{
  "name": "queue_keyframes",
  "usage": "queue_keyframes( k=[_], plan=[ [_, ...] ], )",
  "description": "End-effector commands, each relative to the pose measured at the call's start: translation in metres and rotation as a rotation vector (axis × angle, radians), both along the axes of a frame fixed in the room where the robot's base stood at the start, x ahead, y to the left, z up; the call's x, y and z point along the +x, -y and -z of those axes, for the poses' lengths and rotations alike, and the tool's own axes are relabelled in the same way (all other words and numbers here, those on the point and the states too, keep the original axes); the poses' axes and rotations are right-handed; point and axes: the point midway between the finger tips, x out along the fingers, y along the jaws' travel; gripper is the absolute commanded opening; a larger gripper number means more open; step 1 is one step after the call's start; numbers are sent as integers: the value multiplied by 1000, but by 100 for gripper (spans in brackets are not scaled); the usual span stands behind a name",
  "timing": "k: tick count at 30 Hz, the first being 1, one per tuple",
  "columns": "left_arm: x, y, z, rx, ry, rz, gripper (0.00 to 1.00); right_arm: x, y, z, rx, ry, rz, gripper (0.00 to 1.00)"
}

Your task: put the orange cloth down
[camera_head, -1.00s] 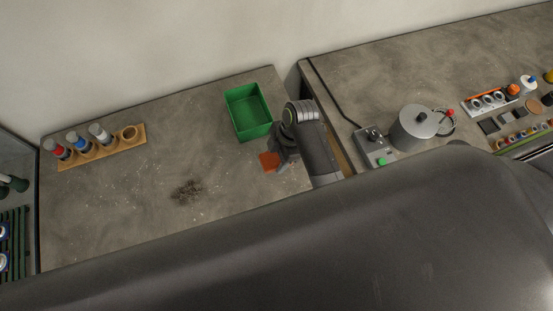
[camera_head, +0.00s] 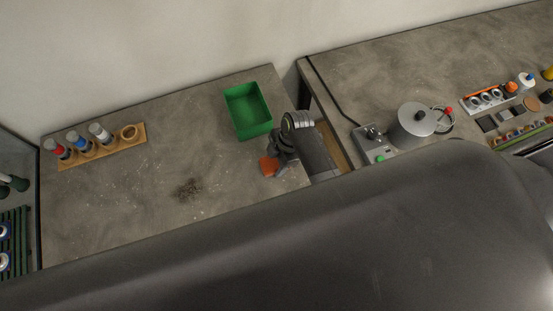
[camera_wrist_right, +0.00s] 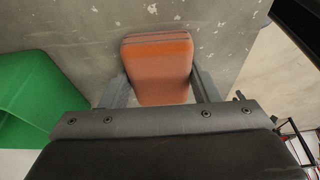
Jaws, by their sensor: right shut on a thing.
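The orange cloth (camera_head: 268,166) is a small folded pad near the right edge of the left table, just below the green bin. It also shows in the right wrist view (camera_wrist_right: 158,68) between the two fingers. My right gripper (camera_head: 276,165) is shut on the cloth, one finger on each side of it. The cloth is close to the tabletop; I cannot tell if it touches. My left gripper is not in view.
A green bin (camera_head: 247,129) stands behind the cloth. A dark crumb patch (camera_head: 187,190) lies to the left on the bare table (camera_head: 150,220). A wooden rack (camera_head: 100,147) with bottles stands at the far left. A gap separates the second table (camera_head: 355,75).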

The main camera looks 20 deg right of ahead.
Motion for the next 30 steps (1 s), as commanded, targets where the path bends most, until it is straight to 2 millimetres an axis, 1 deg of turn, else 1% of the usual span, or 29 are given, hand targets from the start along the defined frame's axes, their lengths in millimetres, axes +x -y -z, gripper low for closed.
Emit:
queue_keyframes(
  k=[1, 5, 6, 12, 26, 30],
  plan=[
    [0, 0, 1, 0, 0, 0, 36, -1, 0, 4, -2, -2, 0, 58],
    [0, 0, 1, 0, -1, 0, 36, -2, 1, 4, -2, -4, 1, 75],
    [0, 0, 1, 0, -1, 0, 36, -3, 1, 5, -2, -7, 1, 78],
    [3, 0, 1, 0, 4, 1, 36, -6, 1, 7, -3, -15, 1, 78],
    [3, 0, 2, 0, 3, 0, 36, -7, 1, 7, -3, -18, 0, 78],
    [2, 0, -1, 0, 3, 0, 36, -7, 1, 1, -3, -18, 0, 78]
  ],
)
